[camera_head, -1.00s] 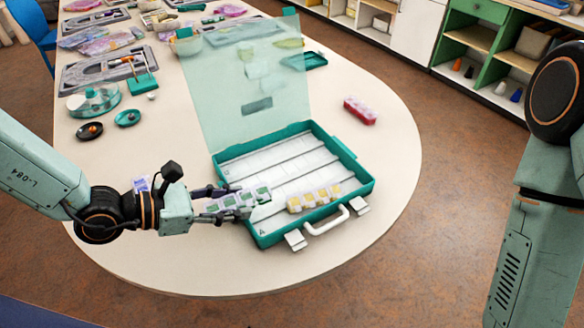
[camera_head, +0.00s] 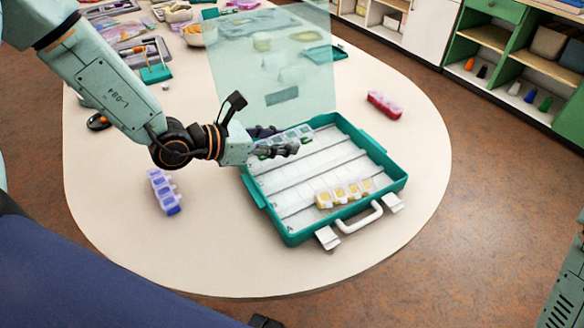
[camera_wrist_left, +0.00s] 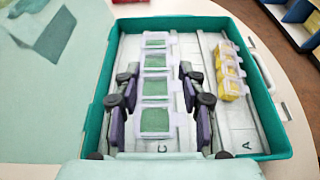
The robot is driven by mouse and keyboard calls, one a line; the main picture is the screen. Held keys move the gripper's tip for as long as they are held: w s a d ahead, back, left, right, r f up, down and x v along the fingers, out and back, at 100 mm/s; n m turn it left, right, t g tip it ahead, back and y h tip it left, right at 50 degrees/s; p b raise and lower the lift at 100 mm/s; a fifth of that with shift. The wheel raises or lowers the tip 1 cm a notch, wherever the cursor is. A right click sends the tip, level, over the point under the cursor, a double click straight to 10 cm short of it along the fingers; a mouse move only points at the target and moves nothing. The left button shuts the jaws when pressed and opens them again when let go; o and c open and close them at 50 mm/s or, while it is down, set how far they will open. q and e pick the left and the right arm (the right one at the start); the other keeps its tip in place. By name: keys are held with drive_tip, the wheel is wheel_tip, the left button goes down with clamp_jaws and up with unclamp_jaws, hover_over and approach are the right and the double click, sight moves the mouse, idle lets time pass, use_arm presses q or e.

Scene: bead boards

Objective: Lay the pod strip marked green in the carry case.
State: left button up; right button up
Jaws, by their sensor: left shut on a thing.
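The carry case (camera_head: 372,143) lies open on the table, its clear lid raised at the back. The green-marked pod strip (camera_head: 293,136) is over the back row inside the case. In the left wrist view the strip (camera_wrist_left: 155,91) runs lengthwise along the row lettered C, between the fingers. My left gripper (camera_head: 284,146) is shut on it; its fingers (camera_wrist_left: 158,84) lie along both long sides. I cannot tell if the strip touches the case floor. A yellow pod strip (camera_head: 345,193) lies in the front row, by the letter A. My right gripper is out of view.
A blue pod strip (camera_head: 164,191) lies on the table left of the case, and a red one (camera_head: 384,104) lies behind it to the right. The case's middle row is empty. The handle (camera_head: 359,217) faces the table's front edge. Trays and bowls crowd the back.

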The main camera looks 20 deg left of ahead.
sight(283, 176)
use_arm(q)
drive_tip(key=f, duration=0.3)
drive_tip(key=shift+d+b, duration=0.2)
drive_tip(key=shift+b, duration=0.15)
drive_tip(key=shift+w+f, duration=0.3)
drive_tip(key=shift+f, duration=0.35)
drive_tip(key=f, duration=0.1)
drive_tip(key=f+b, duration=0.1)
drive_tip(key=f, duration=0.1)
drive_tip(key=shift+s, duration=0.35)
drive_tip(key=shift+w, duration=0.3)
drive_tip(key=shift+s+f+b, duration=0.15)
drive_tip(key=shift+s+b, duration=0.05)
drive_tip(key=shift+b, duration=0.2)
drive_tip(key=o, duration=0.9)
drive_tip(key=shift+c, duration=0.2)
drive_tip(key=o, duration=0.3)
drive_tip(key=shift+w, duration=0.15)
drive_tip(key=shift+o, duration=0.2)
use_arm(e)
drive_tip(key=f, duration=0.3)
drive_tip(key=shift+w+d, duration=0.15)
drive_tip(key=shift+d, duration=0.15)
